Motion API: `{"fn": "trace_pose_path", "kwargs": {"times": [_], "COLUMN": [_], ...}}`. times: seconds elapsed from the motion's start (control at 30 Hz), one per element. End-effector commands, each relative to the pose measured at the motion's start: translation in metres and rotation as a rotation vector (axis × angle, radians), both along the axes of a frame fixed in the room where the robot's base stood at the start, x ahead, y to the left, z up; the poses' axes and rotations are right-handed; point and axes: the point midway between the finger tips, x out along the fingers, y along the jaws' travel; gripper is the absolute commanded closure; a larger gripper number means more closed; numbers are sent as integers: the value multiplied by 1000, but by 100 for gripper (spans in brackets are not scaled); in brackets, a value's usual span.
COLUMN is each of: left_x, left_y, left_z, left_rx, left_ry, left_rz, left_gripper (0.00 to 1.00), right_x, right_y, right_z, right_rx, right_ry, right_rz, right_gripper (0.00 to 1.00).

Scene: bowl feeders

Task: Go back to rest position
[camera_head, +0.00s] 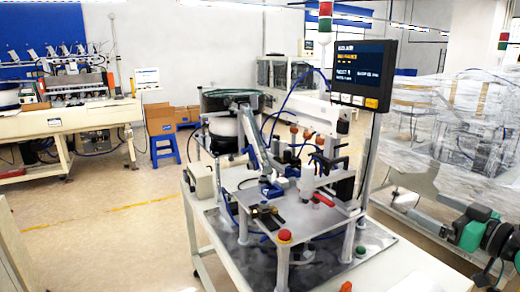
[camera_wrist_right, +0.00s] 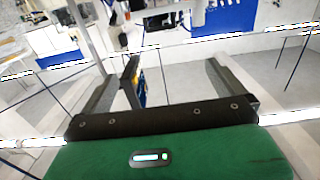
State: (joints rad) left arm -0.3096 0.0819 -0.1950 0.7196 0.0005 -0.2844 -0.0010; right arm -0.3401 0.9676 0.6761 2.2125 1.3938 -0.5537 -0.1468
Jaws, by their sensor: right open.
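My right gripper (camera_head: 432,213) is at the right side of the head view, on a dark arm with a green wrist part. It is away from the machine, to the right of its table. In the right wrist view my right gripper (camera_wrist_right: 160,72) has its two dark fingers spread wide, with nothing held between them. The machine behind shows between and beyond the fingers. My left gripper is not in view.
A bowl feeder machine (camera_head: 265,190) stands on a white table (camera_head: 400,272) in the middle. A monitor (camera_head: 362,73) rises at its right. Clear-wrapped equipment (camera_head: 440,130) stands behind my right arm. A workbench (camera_head: 65,118) and a blue stool (camera_head: 165,148) are at left; open floor (camera_head: 110,220) lies between.

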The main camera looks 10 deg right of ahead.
Motion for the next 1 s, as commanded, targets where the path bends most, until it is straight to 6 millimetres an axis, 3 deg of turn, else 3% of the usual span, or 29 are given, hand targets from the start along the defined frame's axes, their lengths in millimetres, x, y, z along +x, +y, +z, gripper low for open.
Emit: {"fn": "trace_pose_path", "kwargs": {"times": [0.37, 0.57, 0.67, 0.8, 0.9, 1.0], "left_x": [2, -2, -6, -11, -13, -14], "left_y": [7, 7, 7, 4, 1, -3], "left_z": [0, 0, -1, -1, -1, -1], "left_rx": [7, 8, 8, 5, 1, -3], "left_ry": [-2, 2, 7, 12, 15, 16], "left_rz": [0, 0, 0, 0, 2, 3], "left_gripper": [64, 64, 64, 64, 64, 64], "right_x": [-9, -29, -50, -95, -130, -159], "right_y": [20, 44, 67, 113, 145, 173], "right_z": [-99, -179, -234, -312, -350, -372], "right_rx": [-58, -109, -146, -207, -247, -277], "right_ry": [196, 366, 495, 708, 841, 947], "right_rz": [-20, -32, -39, -52, -68, -84], "right_gripper": [0, 0, 0, 0, 0, 0]}}
